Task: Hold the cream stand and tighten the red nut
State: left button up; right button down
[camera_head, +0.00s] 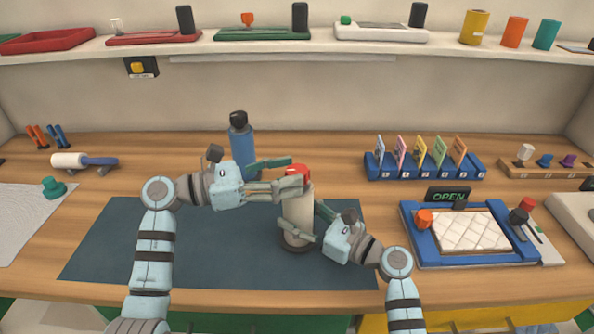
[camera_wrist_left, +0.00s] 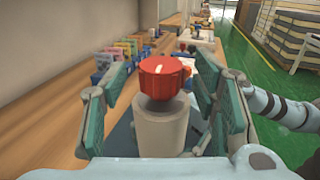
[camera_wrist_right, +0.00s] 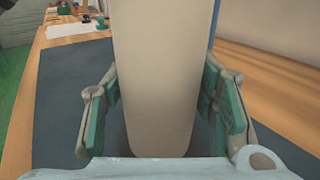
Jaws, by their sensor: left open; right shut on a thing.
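The cream stand (camera_head: 297,206) stands upright on the dark mat, and its column fills the middle of the right wrist view (camera_wrist_right: 165,80). The red nut (camera_head: 298,171) sits on top of it, and shows with a white mark in the left wrist view (camera_wrist_left: 165,76). My right gripper (camera_head: 312,226) is shut on the stand's column, low down, from the right. My left gripper (camera_head: 290,174) is open at the top of the stand, its fingers on either side of the nut with gaps between. Part of the nut is hidden by a finger in the head view.
The dark mat (camera_head: 150,240) is mostly clear. A blue bottle (camera_head: 242,145) stands behind my left gripper. A blue card rack (camera_head: 425,168) and a blue-framed panel with an OPEN sign (camera_head: 415,250) are at the right. A shelf (camera_head: 330,45) runs along the back.

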pick_arm(q)
jog(key=x, duration=0.2)
jog(key=shift+d, duration=0.35)
jog(key=c, duration=1.2)
jog(key=m+g, duration=0.1)
jog(key=g, duration=0.1)
jog(key=m+g, duration=0.1)
jog(key=g, duration=0.1)
jog(key=m+g, duration=0.1)
jog(key=g, duration=0.1)
jog(key=shift+w+m+h, duration=0.25)
jog(key=shift+m+h, duration=0.05)
jog(key=shift+m, duration=0.1)
jog(key=shift+s+a+m+g, duration=0.1)
jog(key=shift+m+g, duration=0.3)
jog(key=shift+g, duration=0.2)
jog(key=o, duration=1.2)
jog(key=shift+s, duration=0.1)
